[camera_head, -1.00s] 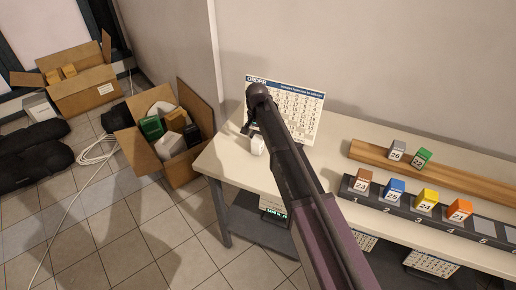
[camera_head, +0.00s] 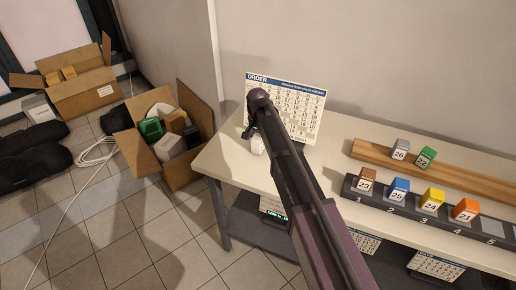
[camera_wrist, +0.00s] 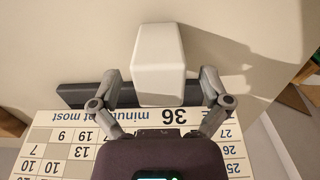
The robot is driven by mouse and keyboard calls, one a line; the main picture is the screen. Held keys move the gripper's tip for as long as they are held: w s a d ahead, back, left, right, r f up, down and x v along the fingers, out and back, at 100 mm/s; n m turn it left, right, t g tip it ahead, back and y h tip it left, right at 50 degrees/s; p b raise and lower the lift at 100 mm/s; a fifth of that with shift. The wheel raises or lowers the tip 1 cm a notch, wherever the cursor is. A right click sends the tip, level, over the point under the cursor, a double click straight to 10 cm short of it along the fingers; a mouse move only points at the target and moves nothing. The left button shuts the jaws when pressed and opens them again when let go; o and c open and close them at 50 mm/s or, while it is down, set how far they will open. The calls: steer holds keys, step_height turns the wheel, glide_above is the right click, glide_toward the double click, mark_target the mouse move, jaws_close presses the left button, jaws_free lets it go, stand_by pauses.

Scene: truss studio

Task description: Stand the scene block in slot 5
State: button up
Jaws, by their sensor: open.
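A white block (camera_head: 257,145) stands on the table by the order board, partly behind my arm. In the wrist view, the white block (camera_wrist: 159,60) is between the fingers of my gripper (camera_wrist: 160,88), which is open with gaps on both sides. Its number is not visible, so I cannot tell whether it is the scene block. In the head view my gripper (camera_head: 250,131) is mostly hidden behind my wrist. The dark slot rail (camera_head: 440,219) lies at right; slot 5 (camera_head: 491,231) looks empty. Slots 1 to 4 hold blocks 23, 25, 24 and 21.
The order board (camera_head: 300,105) stands upright behind the white block. A wooden rail (camera_head: 460,179) bears grey block 26 (camera_head: 400,148) and green block 22 (camera_head: 426,157). A cardboard box (camera_head: 143,152) of oddments stands left of the table (camera_head: 222,165). Calendars hang below the table.

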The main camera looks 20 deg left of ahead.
steer(key=shift+f+b, duration=0.65)
steer(key=shift+f, duration=0.35)
jaws_close()
steer(key=shift+r, duration=0.2)
step_height(320, 180, up, 3)
steer(key=p, duration=0.3)
steer(key=shift+f, duration=0.1)
steer(key=s+d, duration=0.3)
steer(key=s, duration=0.1)
steer(key=s+d+r+p, duration=0.1)
steer(key=s+d, duration=0.2)
steer(key=s, duration=0.1)
steer(key=s+d+r+p, duration=0.1)
steer(key=s+d, duration=0.2)
steer(key=s, duration=0.2)
steer(key=shift+d, duration=0.25)
